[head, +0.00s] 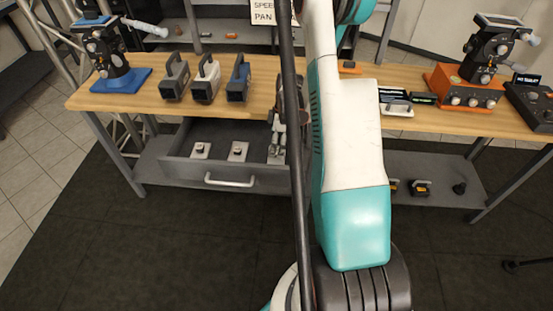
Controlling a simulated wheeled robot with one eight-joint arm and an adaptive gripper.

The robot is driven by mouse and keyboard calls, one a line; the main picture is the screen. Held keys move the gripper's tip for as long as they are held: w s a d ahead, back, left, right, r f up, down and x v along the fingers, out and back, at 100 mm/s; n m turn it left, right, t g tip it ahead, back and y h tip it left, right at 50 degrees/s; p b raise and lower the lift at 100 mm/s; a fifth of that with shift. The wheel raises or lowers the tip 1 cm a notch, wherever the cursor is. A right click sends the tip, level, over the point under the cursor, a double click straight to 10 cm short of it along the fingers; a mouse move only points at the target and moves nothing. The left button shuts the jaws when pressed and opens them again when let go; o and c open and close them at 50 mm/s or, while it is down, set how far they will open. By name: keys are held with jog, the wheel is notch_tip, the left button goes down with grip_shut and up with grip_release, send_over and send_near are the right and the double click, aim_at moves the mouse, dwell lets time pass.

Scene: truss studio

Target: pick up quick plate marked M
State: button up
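An open grey drawer (228,170) under the bench top holds small light-grey plates with dark knobs. One plate (200,152) is at the left and another plate (238,153) is in the middle. A third light-grey piece (276,159) is at the right, directly below my gripper (278,142). My gripper points down over the drawer's right part, partly behind a dark pole. I cannot tell whether it touches that piece or whether its fingers are open. No letter M is readable on any plate.
The wooden bench (140,103) carries a camera head on a blue base (121,82), several handled blocks (204,84) and an orange-based camera head (467,90). A white plate-like item (397,108) lies right of my arm. A lower shelf (437,196) holds small parts.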

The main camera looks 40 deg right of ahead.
aim_at(277, 151)
jog(key=shift+w+d+f+b, duration=0.15)
jog(key=shift+f+b, duration=0.6)
jog(key=shift+f, duration=0.75)
jog(key=shift+w+a+f+b, duration=0.1)
jog(key=shift+f+b, duration=0.6)
jog(key=shift+f, duration=0.75)
jog(key=shift+r, duration=0.1)
jog(key=shift+c, duration=0.2)
jog(key=shift+s, duration=0.1)
jog(key=c, duration=1.5)
